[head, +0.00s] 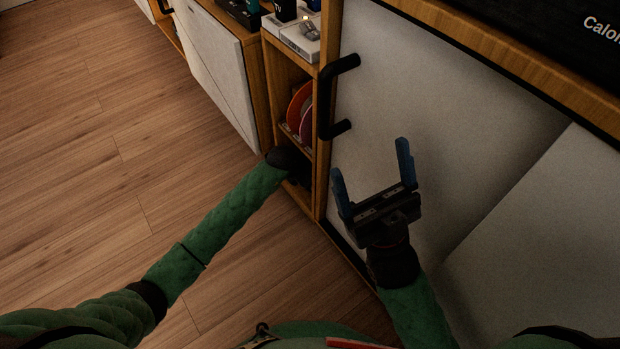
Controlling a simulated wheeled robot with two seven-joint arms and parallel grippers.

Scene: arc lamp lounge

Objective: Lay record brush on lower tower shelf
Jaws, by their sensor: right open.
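The narrow wooden tower (318,190) stands left of the white cabinet door. Its lower shelf compartment is dark and mostly covered by my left arm. My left gripper (302,179) reaches into that lower compartment; its fingers are in shadow, so I cannot tell whether they are open or hold anything. I cannot make out the record brush in this view. My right gripper (371,160) is open and empty, with blue fingers spread, in front of the white cabinet door.
A white box (298,43) with a small grey item (308,27) is on top. A black handle (327,100) juts from the white door (430,100). The wooden floor (100,150) at left is clear.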

